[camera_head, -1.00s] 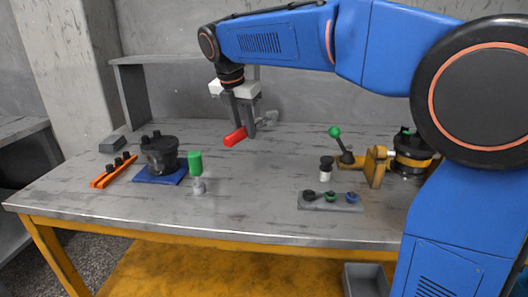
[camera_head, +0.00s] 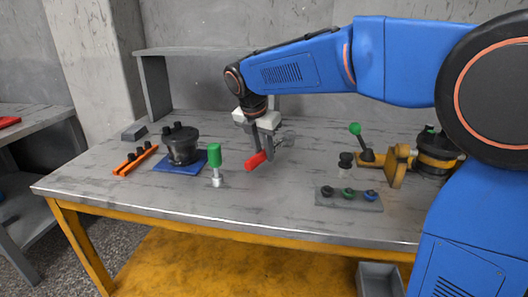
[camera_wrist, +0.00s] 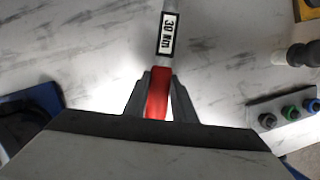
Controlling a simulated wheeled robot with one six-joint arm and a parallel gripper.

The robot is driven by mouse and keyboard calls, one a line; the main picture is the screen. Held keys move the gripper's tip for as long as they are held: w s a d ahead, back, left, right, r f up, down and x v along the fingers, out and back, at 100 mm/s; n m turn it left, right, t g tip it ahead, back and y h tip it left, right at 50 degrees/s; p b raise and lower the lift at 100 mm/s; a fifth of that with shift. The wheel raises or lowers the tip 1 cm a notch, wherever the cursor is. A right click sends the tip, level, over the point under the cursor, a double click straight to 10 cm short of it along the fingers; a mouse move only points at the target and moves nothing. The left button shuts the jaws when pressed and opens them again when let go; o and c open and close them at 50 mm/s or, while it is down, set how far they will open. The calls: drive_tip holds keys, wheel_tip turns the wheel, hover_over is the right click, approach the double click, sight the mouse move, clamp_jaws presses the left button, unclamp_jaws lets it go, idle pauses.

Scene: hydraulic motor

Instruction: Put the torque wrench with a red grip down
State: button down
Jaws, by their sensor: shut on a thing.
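The torque wrench with a red grip (camera_head: 256,160) is in my gripper (camera_head: 268,152), low over the middle of the grey workbench. In the wrist view its red grip (camera_wrist: 158,92) sits between the two fingers of my gripper (camera_wrist: 158,95), which are shut on it. A white label reading "30 Nm" is on the shaft beyond the grip. In the head view the shaft runs behind the fingers and is partly hidden. I cannot tell whether the wrench touches the bench top.
A green-handled tool (camera_head: 215,157) stands left of the wrench. A black motor part (camera_head: 182,145) on a blue mat and an orange rack (camera_head: 135,160) are further left. A grey holder (camera_head: 348,200) with several sockets and a yellow vice (camera_head: 397,165) are right. Bench around the wrench is clear.

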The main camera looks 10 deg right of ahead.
drive_tip(key=c, duration=1.5)
unclamp_jaws()
drive_tip(key=shift+f, duration=0.1)
drive_tip(key=shift+o, duration=0.2)
drive_tip(key=v, duration=1.2)
